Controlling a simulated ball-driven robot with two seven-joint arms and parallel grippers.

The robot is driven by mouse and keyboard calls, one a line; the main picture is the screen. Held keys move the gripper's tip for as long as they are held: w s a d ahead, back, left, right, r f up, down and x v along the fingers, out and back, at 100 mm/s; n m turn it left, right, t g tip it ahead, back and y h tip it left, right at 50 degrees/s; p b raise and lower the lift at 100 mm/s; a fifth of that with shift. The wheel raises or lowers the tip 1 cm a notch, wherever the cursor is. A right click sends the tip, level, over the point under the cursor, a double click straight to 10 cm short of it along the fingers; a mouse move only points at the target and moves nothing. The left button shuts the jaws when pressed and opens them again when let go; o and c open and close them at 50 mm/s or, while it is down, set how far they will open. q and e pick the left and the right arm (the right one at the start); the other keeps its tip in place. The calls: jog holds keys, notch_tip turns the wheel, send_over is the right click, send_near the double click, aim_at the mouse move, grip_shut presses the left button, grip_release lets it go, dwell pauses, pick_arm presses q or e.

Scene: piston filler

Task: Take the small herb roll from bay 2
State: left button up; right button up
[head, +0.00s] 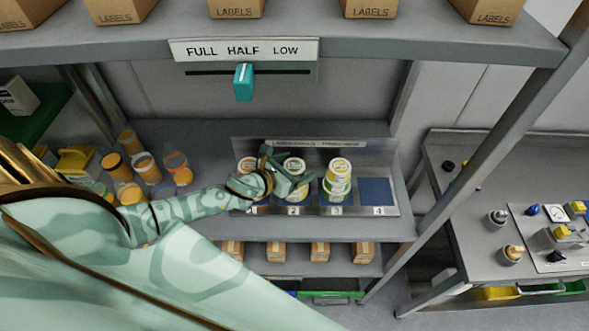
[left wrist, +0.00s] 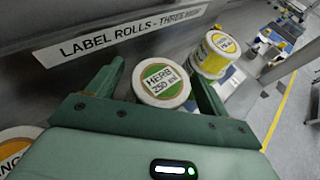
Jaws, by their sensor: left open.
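The herb roll (left wrist: 161,83), white with a green label reading HERB, lies face up in the left wrist view. In the head view it is the top roll (head: 294,164) at bay 2 of the label-roll rack (head: 361,146), partly covered by my gripper. My left gripper (head: 287,170) is open over bay 2. In the left wrist view its two fingers (left wrist: 158,75) stand on either side of the herb roll; whether they touch it is unclear. My right gripper is not in view.
A roll (head: 247,163) sits at bay 1. Bay 4 (head: 376,191) is an empty blue pad. Orange jars (head: 148,168) stand left.

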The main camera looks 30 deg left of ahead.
pick_arm(q)
jog(key=c, duration=1.1)
jog(key=shift+s+r, duration=0.1)
